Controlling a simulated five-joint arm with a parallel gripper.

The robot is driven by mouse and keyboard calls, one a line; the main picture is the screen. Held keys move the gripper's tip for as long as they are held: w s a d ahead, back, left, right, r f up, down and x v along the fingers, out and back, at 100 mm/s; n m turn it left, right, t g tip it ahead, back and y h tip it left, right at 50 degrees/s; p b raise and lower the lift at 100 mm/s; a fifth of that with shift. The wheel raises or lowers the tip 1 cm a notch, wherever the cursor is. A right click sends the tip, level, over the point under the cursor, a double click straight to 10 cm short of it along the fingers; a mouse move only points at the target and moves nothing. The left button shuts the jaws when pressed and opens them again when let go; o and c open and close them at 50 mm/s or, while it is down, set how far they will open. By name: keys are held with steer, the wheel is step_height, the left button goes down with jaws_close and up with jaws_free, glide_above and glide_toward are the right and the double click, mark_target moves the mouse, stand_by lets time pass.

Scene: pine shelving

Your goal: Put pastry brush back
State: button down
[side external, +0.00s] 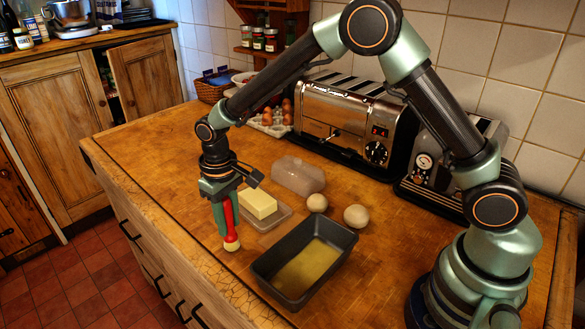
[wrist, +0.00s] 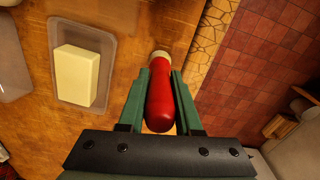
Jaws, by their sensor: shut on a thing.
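A pastry brush (side external: 229,222) with a red handle and a pale bristle end hangs upright, bristles down, in my gripper (side external: 224,203). The bristle end is close to the wooden counter near its front edge; I cannot tell whether it touches. In the wrist view the red handle of the brush (wrist: 160,105) lies between the two green fingers of my gripper (wrist: 160,88), which are shut on it. A dark loaf tin (side external: 262,268) with yellowish liquid in it stands to the right of the brush.
A butter block (side external: 258,203) on a clear dish (side external: 277,216) is just behind the brush; the butter also shows in the wrist view (wrist: 77,75). Two dough balls (side external: 317,202), a clear lid (side external: 298,175), eggs (side external: 287,112) and a toaster (side external: 345,122) stand further back. The counter's left part (side external: 140,145) is clear.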

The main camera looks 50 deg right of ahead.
steer(key=shift+f, duration=0.25)
steer(key=c, duration=0.6)
jaws_free()
steer(key=shift+r, duration=0.1)
step_height(320, 180, up, 12)
steer(key=shift+r, duration=0.1)
steer(key=s+d+r+t, duration=0.3)
steer(key=s+d+r, duration=0.3)
steer(key=d+r, duration=0.2)
steer(key=s+d+m+t, duration=0.1)
steer(key=s+d+t, duration=0.1)
steer(key=s+d, duration=0.4)
steer(key=shift+s+d+f+m+t, duration=0.3)
steer(key=shift+s+m, duration=0.1)
steer(key=shift+s, duration=1.55)
